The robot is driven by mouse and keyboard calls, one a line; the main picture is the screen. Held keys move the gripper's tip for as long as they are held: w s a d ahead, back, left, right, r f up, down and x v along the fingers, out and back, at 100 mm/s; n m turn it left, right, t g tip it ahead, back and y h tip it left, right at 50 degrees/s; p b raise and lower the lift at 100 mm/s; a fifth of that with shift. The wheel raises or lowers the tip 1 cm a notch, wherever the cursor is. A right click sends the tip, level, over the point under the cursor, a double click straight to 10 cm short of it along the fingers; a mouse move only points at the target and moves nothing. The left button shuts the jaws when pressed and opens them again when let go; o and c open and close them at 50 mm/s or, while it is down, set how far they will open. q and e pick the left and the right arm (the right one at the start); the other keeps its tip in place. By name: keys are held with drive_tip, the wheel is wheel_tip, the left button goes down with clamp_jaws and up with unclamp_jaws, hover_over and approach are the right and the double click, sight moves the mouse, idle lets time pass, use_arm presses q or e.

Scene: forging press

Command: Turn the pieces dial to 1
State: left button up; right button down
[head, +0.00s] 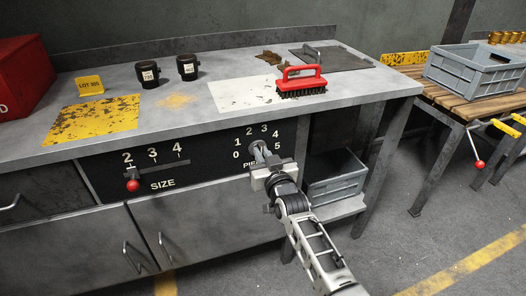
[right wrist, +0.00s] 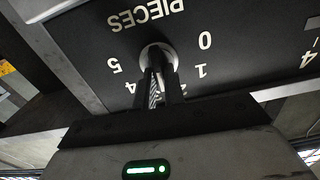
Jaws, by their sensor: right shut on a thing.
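The pieces dial (head: 257,146) is on the black front panel of the workbench, with numbers from 0 to 5 around it and the word PIECES below, partly covered by my gripper. My right gripper (head: 266,160) reaches it from the front and is shut on the dial's knob. In the right wrist view the panel shows upside down, and the dial's round base (right wrist: 157,50) sits beyond the two dark fingers (right wrist: 160,82), which pinch the knob. The fingers hide most of the knob, so I cannot tell which number it points to. My left gripper is not in view.
Left of the dial, the size slider's red knob (head: 132,185) sits under the 2. A grey crate (head: 337,188) is on the shelf right of my gripper.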

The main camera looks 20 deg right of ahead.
drive_tip(key=n, duration=1.2)
drive_tip(key=shift+a+f, duration=0.3)
drive_tip(key=shift+n, duration=0.3)
drive_tip(key=c, duration=1.5)
unclamp_jaws()
drive_tip(key=shift+r, duration=0.15)
